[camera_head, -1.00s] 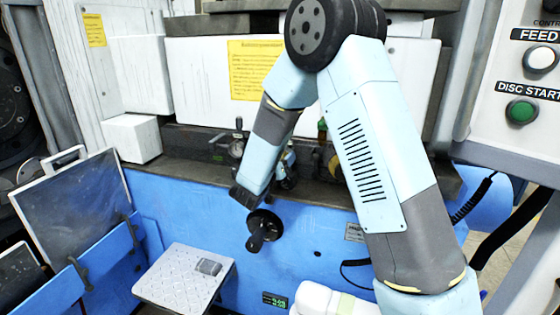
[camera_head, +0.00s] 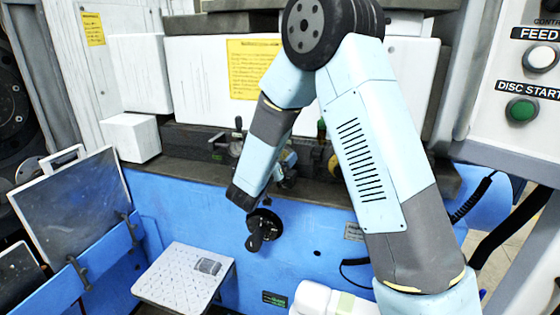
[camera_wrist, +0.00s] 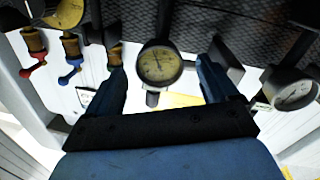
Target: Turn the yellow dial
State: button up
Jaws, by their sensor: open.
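A rounded yellow part (camera_wrist: 65,12), which looks like the yellow dial, is at the top left of the wrist view, cut off by the frame edge. In the head view, a yellow part (camera_head: 333,164) shows beside my arm, which partly hides it. My gripper (camera_wrist: 162,72) is open, its two blue fingers spread. A round gauge with a pale yellowish face (camera_wrist: 160,65) appears between the fingertips. I cannot tell whether they touch it. The yellow part lies outside the left finger. In the head view my arm mostly hides the gripper.
Another round gauge (camera_wrist: 293,94) is right of the fingers. Red-handled (camera_wrist: 33,68) and blue-handled (camera_wrist: 70,72) valves are on the left. In the head view, a black crank knob (camera_head: 263,231) sits below the wrist on the blue machine front (camera_head: 320,222). A control panel (camera_head: 520,100) stands right.

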jog(key=v, duration=1.2)
jog(key=shift+s+a, duration=0.2)
jog(key=shift+s, duration=0.05)
